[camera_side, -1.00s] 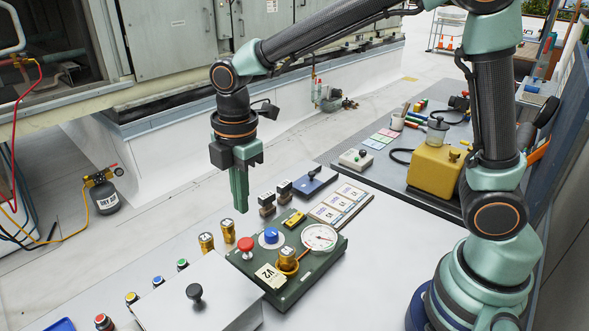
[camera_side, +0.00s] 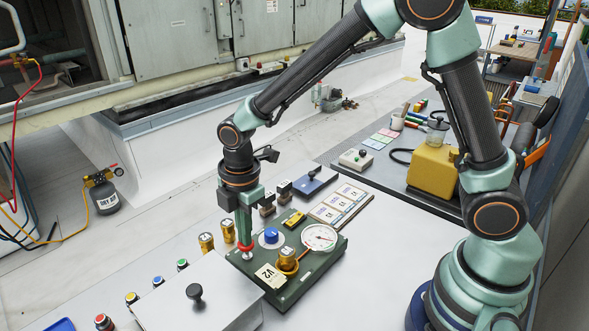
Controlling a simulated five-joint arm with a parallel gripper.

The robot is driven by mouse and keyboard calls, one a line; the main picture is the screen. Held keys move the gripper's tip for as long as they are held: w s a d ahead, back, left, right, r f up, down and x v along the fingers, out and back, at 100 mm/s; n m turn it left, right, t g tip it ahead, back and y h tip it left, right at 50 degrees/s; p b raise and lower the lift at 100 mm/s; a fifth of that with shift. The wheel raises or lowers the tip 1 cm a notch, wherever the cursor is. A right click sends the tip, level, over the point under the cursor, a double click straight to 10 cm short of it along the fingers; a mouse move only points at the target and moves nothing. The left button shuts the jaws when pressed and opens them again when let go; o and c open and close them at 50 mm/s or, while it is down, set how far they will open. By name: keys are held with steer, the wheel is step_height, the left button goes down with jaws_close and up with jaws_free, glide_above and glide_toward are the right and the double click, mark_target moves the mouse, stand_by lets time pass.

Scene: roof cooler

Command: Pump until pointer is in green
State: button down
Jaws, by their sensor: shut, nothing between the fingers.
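A dark green panel (camera_side: 297,292) lies on the grey work surface. It carries a round white gauge (camera_side: 320,237) with a red pointer; the pointer's exact zone is too small to tell. A red knob (camera_side: 246,247) on a silver stem stands at the panel's left corner. My gripper (camera_side: 244,240) is shut, points straight down, and its fingertips are at the top of the red knob, partly hiding it. Whether they touch it, I cannot tell. A blue knob (camera_side: 271,235) on a white disc and a brass cylinder in a yellow ring (camera_side: 287,260) also sit on the panel, with a V2 tag (camera_side: 270,275).
A grey box with a black knob (camera_side: 195,292) stands in front left. Brass cylinders (camera_side: 206,241) and coloured caps (camera_side: 182,264) line the left. Dark blocks, a blue plate (camera_side: 308,182) and a card strip (camera_side: 340,203) lie behind the panel. A yellow can (camera_side: 433,170) stands at right.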

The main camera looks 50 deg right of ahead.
steer(key=shift+f, duration=1.35)
step_height(320, 180, up, 14)
steer(key=shift+s+a+r, duration=0.25)
steer(key=shift+s, duration=0.05)
steer(key=s+d+r+m+t, duration=0.2)
steer(key=s+d+m, duration=0.2)
steer(key=d+m, duration=0.3)
steer(key=s+d+r+m+t, duration=0.2)
steer(key=s+d+m, duration=0.3)
steer(key=d+m, duration=0.3)
steer(key=m+t, duration=0.1)
steer(key=m, duration=0.2)
steer(key=shift+s+r, duration=0.15)
steer(key=shift+r, duration=0.05)
